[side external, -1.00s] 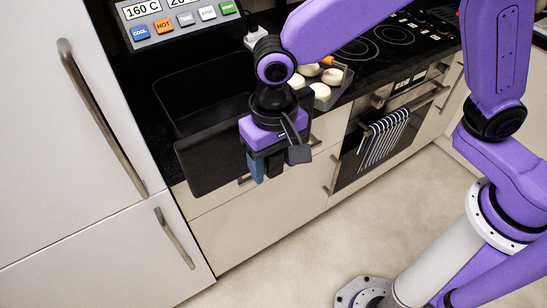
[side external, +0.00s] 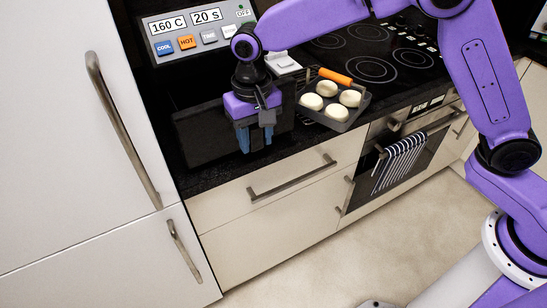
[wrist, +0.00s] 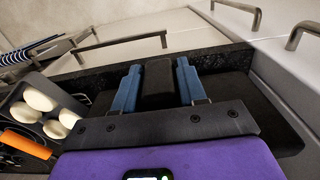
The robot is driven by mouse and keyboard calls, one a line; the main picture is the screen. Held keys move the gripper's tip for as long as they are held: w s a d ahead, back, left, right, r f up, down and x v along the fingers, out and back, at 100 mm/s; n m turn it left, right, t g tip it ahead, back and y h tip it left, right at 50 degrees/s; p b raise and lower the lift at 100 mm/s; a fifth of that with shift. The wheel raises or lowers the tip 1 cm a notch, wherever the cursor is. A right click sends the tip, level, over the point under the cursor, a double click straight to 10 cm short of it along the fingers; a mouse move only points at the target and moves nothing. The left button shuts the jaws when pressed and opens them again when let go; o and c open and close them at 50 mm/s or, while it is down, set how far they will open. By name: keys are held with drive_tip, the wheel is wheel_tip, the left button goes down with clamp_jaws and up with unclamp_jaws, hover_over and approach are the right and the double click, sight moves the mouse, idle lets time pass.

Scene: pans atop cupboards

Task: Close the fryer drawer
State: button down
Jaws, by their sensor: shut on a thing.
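The fryer drawer (side external: 200,138) is a black box with a flat front below the fryer's control panel. Its front now stands near the counter's front edge, and little of its inside shows. My gripper (side external: 257,138) is at the right part of that front, fingers pointing down. In the wrist view, its two blue fingers (wrist: 158,68) are shut on the dark drawer handle (wrist: 158,88), one on each side. The drawer front also shows there (wrist: 235,92). My gripper and wrist hide part of the drawer, so any gap left behind its front is hard to judge.
A grey tray (side external: 338,123) with several pale round pieces and an orange handle (side external: 335,76) lies on the black counter to the right. The fryer panel (side external: 190,30) stands behind. A tall white cupboard (side external: 50,130) is at left, cream drawers (side external: 275,205) below.

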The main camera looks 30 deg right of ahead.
drive_tip(key=w, duration=1.3)
drive_tip(key=c, duration=0.7)
unclamp_jaws()
drive_tip(key=shift+s, duration=0.1)
drive_tip(key=shift+r, duration=0.1)
drive_tip(key=shift+r, duration=3.7)
drive_tip(key=s+d+r+n, duration=0.2)
drive_tip(key=s+d+n, duration=0.15)
drive_tip(key=s, duration=0.55)
drive_tip(key=s+d+r+n, duration=0.1)
drive_tip(key=s+d+n, duration=0.3)
drive_tip(key=s, duration=0.5)
drive_tip(key=s+d+f+n, duration=0.1)
drive_tip(key=s+d+f, duration=0.1)
drive_tip(key=s+d, duration=0.4)
drive_tip(key=s+d+f+n, duration=0.2)
drive_tip(key=s+d, duration=0.5)
drive_tip(key=s, duration=0.2)
drive_tip(key=s+d+f+n, duration=0.2)
drive_tip(key=s+d, duration=0.4)
drive_tip(key=s, duration=0.1)
drive_tip(key=shift+s+d+f, duration=0.15)
drive_tip(key=shift+d+f, duration=0.1)
drive_tip(key=shift+d, duration=0.1)
